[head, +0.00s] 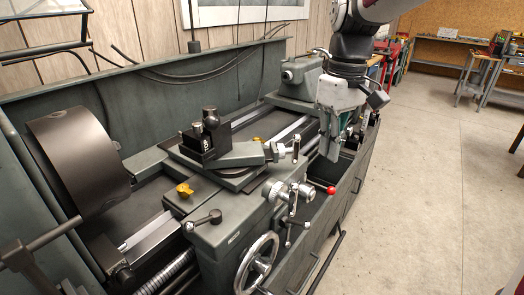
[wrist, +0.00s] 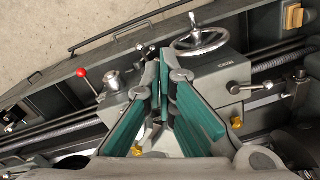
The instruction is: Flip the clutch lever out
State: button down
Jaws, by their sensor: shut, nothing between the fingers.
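A lever with a round red knob (head: 331,190) sticks out at the front of the lathe carriage in the head view. It also shows left of the fingers in the wrist view, where its red knob (wrist: 81,73) stands clear of them. A black-knobbed lever (head: 215,215) is on the carriage front farther left. No label shows which lever is the clutch lever. My gripper (head: 328,152) points down above the lathe's front edge, beyond the red knob and apart from it. Its teal fingers meet at the tips (wrist: 164,58) and hold nothing.
The chrome handwheel (head: 257,265) sits on the apron front, with crank handles (head: 290,195) near the red knob. The black tool post (head: 205,138) stands on the cross slide. The large dark chuck (head: 80,160) is at left. Open concrete floor (head: 430,200) lies to the right.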

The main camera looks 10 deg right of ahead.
jog(key=n+g+b, duration=0.2)
send_over(307, 222)
jog(key=w+x, duration=0.1)
jog(key=x, duration=0.6)
jog(key=w+d+f+n+g+b, duration=0.1)
jog(key=w+d+f, duration=0.1)
jog(key=w+f, duration=0.4)
notch_tip(307, 222, down, 2)
jog(key=shift+w+f+n+g+y, duration=0.2)
jog(key=shift+w+n+g+y, duration=0.1)
jog(key=x, duration=1.4)
jog(key=shift+p, duration=0.35)
jog(key=shift+s, duration=0.1)
